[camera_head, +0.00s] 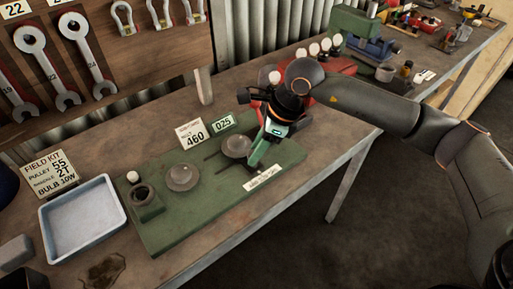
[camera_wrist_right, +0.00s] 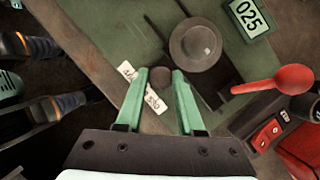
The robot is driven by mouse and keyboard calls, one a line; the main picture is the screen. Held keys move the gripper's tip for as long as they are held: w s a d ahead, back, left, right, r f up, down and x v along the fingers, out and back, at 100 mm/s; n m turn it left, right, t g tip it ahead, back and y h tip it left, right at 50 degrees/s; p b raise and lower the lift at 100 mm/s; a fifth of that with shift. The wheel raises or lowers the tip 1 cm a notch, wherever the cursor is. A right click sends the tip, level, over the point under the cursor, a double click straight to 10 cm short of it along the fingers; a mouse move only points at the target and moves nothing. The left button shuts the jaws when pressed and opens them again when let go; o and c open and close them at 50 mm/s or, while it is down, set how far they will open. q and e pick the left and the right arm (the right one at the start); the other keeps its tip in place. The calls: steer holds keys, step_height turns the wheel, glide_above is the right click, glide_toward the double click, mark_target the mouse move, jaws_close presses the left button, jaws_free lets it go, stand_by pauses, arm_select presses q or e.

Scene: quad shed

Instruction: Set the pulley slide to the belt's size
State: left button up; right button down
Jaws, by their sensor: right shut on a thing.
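A green pulley board (camera_head: 215,212) lies on the bench. A round grey pulley (camera_head: 237,146) sits by a dark slot at its right part and also shows in the wrist view (camera_wrist_right: 195,43). A second grey pulley (camera_head: 183,178) is left of it. A small display (camera_head: 223,122) reads 025, and a card (camera_head: 190,132) reads BELT 460. My right gripper (camera_head: 257,160) is over the board's right end, beside the pulley. In the wrist view its green fingers (camera_wrist_right: 160,88) are shut on a small round knob (camera_wrist_right: 160,76). My left gripper is not seen.
A pale tray (camera_head: 84,250) and a FIELD KIT card (camera_head: 50,174) stand left. Wrenches (camera_head: 62,65) hang on the back board. A red unit (camera_head: 334,66) with white balls stands close behind my right gripper. Bare bench lies in front of the green board.

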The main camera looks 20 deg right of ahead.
steer(key=a, duration=0.1)
steer(key=s+a+b, duration=0.1)
steer(key=a, duration=0.1)
steer(key=shift+a, duration=0.1)
steer(key=shift+s+a, duration=0.1)
steer(key=shift+s, duration=0.05)
steer(key=c, duration=0.5)
jaws_free()
steer(key=shift+r, duration=0.25)
steer(key=b+v, duration=0.1)
steer(key=v, duration=1.1)
steer(key=shift+s+d, duration=0.1)
steer(key=shift+d, duration=0.1)
